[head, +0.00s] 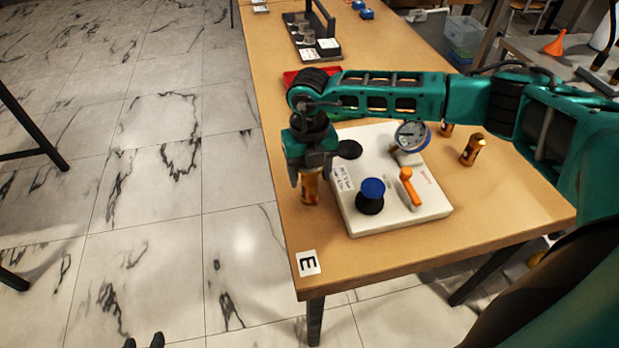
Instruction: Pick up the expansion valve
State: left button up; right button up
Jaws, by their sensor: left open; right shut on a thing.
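My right gripper (309,172) points down near the table's left edge, beside the white rig plate. It is shut on an upright brass-coloured cylinder (310,190); the jaws hide its top. I cannot tell whether its lower end touches the table. No label shows which is the expansion valve. My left gripper (144,342) shows only as two dark, parted fingertips at the bottom edge, over the floor, open and empty.
The white rig plate (410,216) carries a round gauge (411,136), an orange lever (408,186), a blue-topped black knob (371,194) and a black disc. The wooden table's (470,240) front right is clear.

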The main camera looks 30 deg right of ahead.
jog(key=shift+c, duration=0.6)
jog(key=shift+r, duration=0.1)
